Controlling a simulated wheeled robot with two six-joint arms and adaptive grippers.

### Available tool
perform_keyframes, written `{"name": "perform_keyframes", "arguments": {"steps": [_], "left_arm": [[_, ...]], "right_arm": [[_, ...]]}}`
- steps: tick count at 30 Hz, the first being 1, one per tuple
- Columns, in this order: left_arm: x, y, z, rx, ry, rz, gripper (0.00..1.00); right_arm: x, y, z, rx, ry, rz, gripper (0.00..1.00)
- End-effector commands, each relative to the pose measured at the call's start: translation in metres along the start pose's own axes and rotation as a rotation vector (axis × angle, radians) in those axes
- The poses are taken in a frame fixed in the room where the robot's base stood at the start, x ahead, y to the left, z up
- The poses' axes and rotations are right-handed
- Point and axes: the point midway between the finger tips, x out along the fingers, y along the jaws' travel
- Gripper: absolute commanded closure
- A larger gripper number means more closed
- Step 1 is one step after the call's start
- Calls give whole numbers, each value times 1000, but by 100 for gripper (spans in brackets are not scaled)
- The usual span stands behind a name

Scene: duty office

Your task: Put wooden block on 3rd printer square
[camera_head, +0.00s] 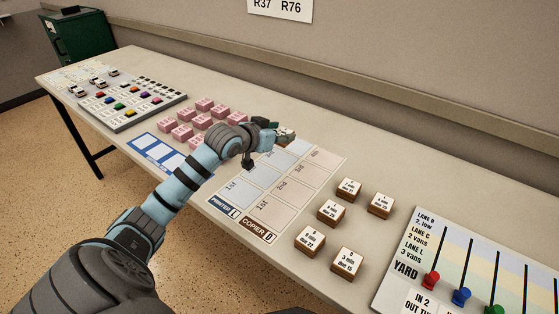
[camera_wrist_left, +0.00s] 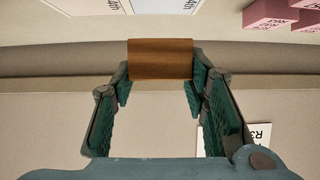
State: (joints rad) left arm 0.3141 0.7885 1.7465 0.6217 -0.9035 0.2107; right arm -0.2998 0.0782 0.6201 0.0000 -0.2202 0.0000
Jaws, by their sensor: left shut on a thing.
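My left gripper (camera_head: 268,134) is above the far end of the printer and copier sheet (camera_head: 245,212). It is shut on a wooden block (camera_head: 287,136); in the left wrist view the block (camera_wrist_left: 160,59) shows plain brown wood between the fingertips. The sheet has a bluish printer column on the left and a beige copier column on the right, with squares marked by rank. The arm and gripper partly cover the far printer squares, including the 3rd printer square (camera_head: 277,160). I cannot tell the block's exact height. My right gripper is not in view.
Several wooden blocks with white labels (camera_head: 331,211) stand right of the sheet. Pink blocks (camera_head: 182,132) and a blue-and-white card (camera_head: 157,152) lie to its left. A yard board with coloured sliders (camera_head: 470,262) is at right. The wall (camera_head: 400,60) runs behind the table.

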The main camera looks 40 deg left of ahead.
Motion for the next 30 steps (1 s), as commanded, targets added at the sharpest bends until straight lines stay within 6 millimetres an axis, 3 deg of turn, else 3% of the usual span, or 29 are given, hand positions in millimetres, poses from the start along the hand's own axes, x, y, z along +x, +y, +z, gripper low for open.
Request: {"name": "perform_keyframes", "arguments": {"steps": [10, 22, 23, 24, 26, 30], "left_arm": [[29, 0, 61, 0, -1, 0, 86], [31, 1, 65, 1, 1, 1, 86], [31, 1, 65, 1, 1, 1, 54], [31, 1, 65, 1, 1, 1, 48], [31, 1, 65, 1, 1, 1, 39], [31, 1, 65, 1, 1, 1, 39]], "right_arm": [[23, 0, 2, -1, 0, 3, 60], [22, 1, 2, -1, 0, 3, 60], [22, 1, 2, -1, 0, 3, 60], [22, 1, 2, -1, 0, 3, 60], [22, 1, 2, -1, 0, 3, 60], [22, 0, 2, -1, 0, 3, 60]]}}
